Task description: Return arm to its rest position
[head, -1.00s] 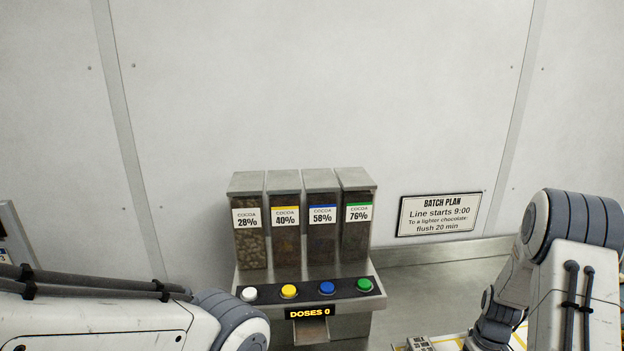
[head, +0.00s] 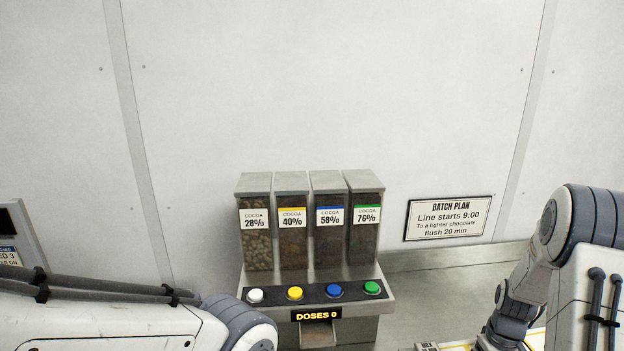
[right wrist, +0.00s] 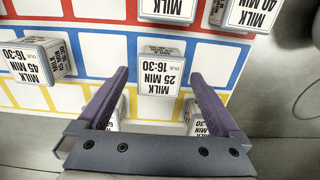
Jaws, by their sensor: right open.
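My right gripper (right wrist: 158,74) is open in the right wrist view. Its two purple fingers straddle a white block marked MILK 25 MIN (right wrist: 160,72) in the picture; I cannot tell how far above it they are. No block is visibly gripped. My right arm (head: 560,250) stands bent at the right of the head view, with its gripper out of that frame. My left arm (head: 110,318) crosses the lower left corner, and its gripper is out of view.
A board with coloured cells (right wrist: 85,40) lies under my right gripper. Other MILK blocks (right wrist: 38,62) stand on it, some close to the fingers. A cocoa dispenser (head: 312,225) with several buttons stands in the middle, reading DOSES 0. A batch plan sign (head: 449,217) is on the wall.

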